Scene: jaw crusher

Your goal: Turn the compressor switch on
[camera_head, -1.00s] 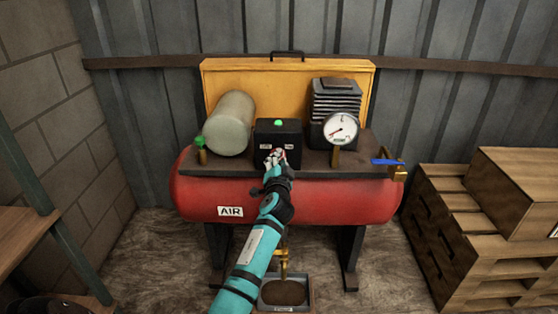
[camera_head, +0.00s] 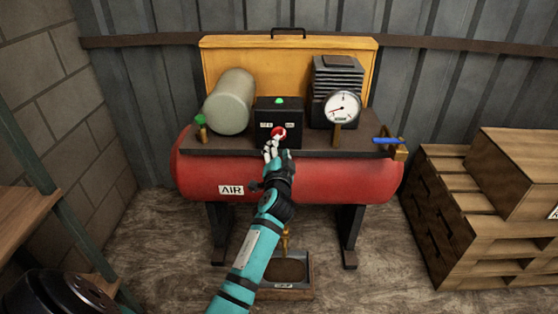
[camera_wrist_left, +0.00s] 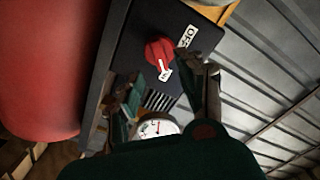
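The air compressor has a red tank (camera_head: 330,180) and a black switch box (camera_head: 293,110) on its top plate. A red rotary knob (camera_head: 280,132) is on the box front. In the left wrist view the knob (camera_wrist_left: 158,48) has a white pointer aimed away from the OFF label (camera_wrist_left: 187,36). The other label is hard to read in the head view. My left gripper (camera_head: 270,150) is just below and in front of the knob. Its fingers look apart, with nothing between them, and the knob shows clear of them. My right gripper is out of view.
A green light (camera_head: 280,101) tops the box. A pressure gauge (camera_head: 342,106) and a blue-handled valve (camera_head: 388,140) are to the right, a grey cylinder (camera_head: 230,102) to the left. Wooden pallets (camera_head: 450,230) stand at right, a shelf (camera_head: 25,215) at left.

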